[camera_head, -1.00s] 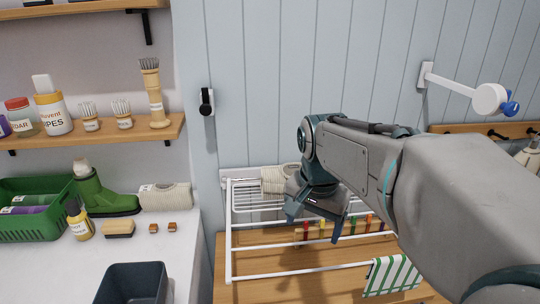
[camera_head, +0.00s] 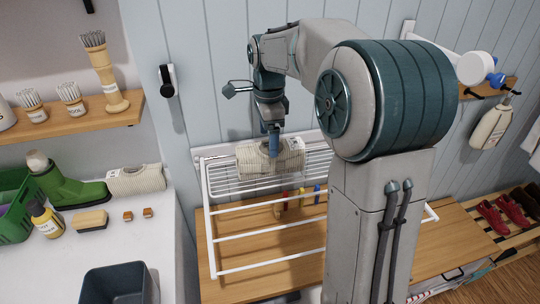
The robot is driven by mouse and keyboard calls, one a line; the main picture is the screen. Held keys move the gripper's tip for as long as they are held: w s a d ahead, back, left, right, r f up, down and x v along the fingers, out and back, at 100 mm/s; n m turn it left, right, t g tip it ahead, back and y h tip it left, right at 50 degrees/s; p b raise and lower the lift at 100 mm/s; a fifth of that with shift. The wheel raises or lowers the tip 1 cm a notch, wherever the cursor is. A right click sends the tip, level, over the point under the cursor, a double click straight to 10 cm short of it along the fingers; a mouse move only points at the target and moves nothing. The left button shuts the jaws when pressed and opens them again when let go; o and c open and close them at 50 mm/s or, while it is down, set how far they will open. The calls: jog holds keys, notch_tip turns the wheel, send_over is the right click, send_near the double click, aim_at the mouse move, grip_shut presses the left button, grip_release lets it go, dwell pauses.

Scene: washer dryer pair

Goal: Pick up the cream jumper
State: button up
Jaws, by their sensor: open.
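A folded cream knitted piece, seemingly the cream jumper (camera_head: 292,159), lies on the white wire drying rack (camera_head: 207,218) against the wall. My gripper (camera_head: 273,148) points down right over its middle, with the fingers at or just above the knit. The gripper is open; one finger hides part of the other and some of the jumper. I cannot tell whether the fingers touch the cloth. A similar cream ribbed bundle (camera_head: 136,181) with a label lies on the white counter at the left.
A green boot (camera_head: 75,188), a yellow bottle (camera_head: 45,218), a brush and a dark bin (camera_head: 120,284) stand on the counter. Several coloured items hang near the rack's middle. A wooden shelf (camera_head: 100,117) with brushes is at upper left. My arm hides the rack's right part.

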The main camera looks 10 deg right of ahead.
jog(key=shift+s+d+f+p, duration=0.1)
jog(key=shift+f+p, duration=0.3)
jog(key=shift+f, duration=1.35)
jog(key=shift+s+d+f+p, duration=0.1)
jog(key=shift+f+p, duration=0.3)
jog(key=shift+f, duration=1.3)
jog(key=shift+w, duration=0.1)
jog(key=c, duration=1.4)
